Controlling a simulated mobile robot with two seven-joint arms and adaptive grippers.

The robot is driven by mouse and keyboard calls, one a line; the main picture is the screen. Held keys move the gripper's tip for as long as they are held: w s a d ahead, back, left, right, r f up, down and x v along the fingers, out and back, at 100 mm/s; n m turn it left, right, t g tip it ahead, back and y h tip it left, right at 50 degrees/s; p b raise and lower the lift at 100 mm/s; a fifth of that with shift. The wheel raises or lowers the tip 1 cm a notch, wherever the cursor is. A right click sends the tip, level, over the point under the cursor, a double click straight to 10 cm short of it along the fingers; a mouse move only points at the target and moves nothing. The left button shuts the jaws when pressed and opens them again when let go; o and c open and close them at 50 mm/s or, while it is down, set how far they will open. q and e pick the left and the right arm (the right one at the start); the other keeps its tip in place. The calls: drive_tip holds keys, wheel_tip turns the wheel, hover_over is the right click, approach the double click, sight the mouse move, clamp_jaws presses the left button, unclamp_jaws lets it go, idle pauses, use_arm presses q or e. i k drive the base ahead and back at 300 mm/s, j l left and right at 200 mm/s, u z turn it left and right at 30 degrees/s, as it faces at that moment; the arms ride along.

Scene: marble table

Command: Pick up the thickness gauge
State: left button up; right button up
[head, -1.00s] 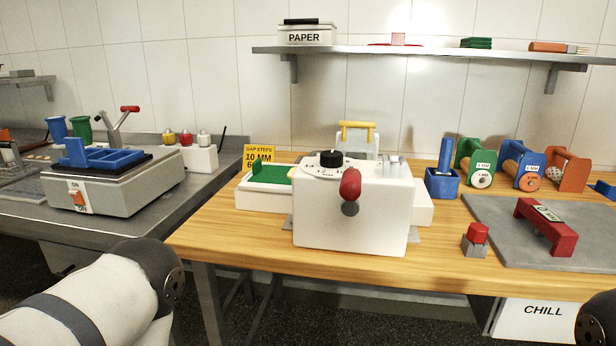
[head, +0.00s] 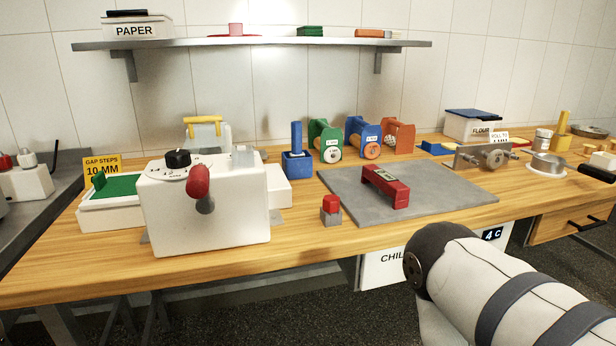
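The thickness gauge appears to be the red bridge-shaped piece (head: 386,188) with a small pale display on top. It stands on the grey slab (head: 450,197) right of the middle of the head view, and nothing covers it. Part of my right arm shows at the lower right, in front of the table, but its gripper is out of view. My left gripper is not in view either.
A white machine (head: 205,215) with a red-knobbed lever stands left of the slab. A small red-topped grey block (head: 330,208) sits by the slab's front left corner. A blue holder (head: 297,165) and coloured roller stands (head: 325,140) are behind. The slab's right part is bare.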

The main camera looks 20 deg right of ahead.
sight(388, 185)
drive_tip(key=i+l, duration=0.1)
drive_tip(key=l, duration=0.35)
drive_tip(key=i+l, duration=0.1)
drive_tip(key=l, duration=0.3)
drive_tip(key=i+l, duration=0.1)
drive_tip(key=l, duration=0.35)
drive_tip(key=z, duration=0.05)
